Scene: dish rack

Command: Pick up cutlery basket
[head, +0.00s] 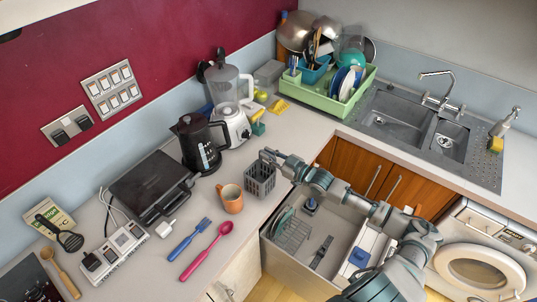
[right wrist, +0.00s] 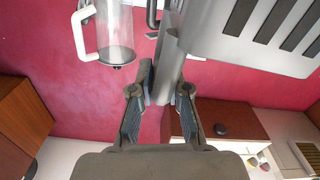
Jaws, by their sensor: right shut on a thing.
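The grey slotted cutlery basket (head: 260,183) is at the front edge of the counter, right of the orange mug. I cannot tell whether its base touches the counter. My right gripper (head: 274,157) reaches in from the right at the basket's upper rim. In the right wrist view the gripper (right wrist: 161,98) is shut on a grey upright part of the basket, and the slotted basket wall (right wrist: 265,35) fills the upper right. My left gripper is not in view.
An orange mug (head: 230,199), a black kettle (head: 199,143) and a blender (head: 229,105) stand close by on the counter. A green dish rack (head: 322,101) and a sink (head: 398,121) are at the back right.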

